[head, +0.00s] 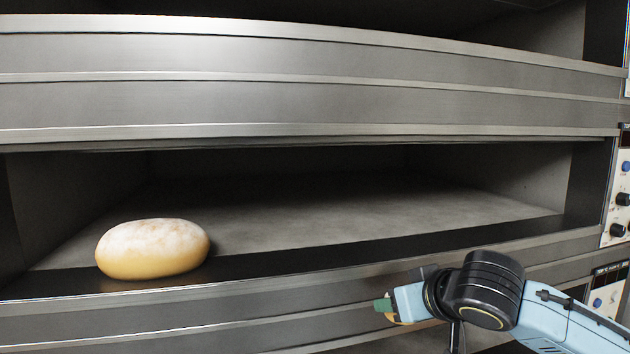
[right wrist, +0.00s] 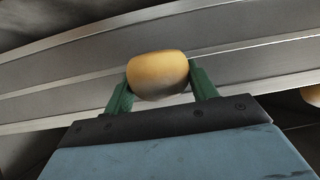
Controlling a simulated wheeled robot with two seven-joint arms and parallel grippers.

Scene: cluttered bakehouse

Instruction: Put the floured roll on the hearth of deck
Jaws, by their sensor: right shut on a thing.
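A pale roll with a floury white top (head: 152,248) sits at the left front of the open deck, over the dark front strip of the hearth (head: 330,215). My right gripper (head: 390,309) is in front of the oven, below the deck opening and to the right of that roll. In the right wrist view its green fingers (right wrist: 160,84) are shut on a golden roll (right wrist: 158,72). Only its plain golden-brown side shows there, so I cannot tell whether it is floured. In the head view it is mostly hidden. My left gripper is not in view.
The hearth is bare to the right of and behind the roll. A steel front (head: 300,100) overhangs the opening, and a steel ledge (head: 290,294) runs below it. Control knobs (head: 620,199) are at the right. Another rounded golden thing (right wrist: 312,95) is cut off at the wrist view's right edge.

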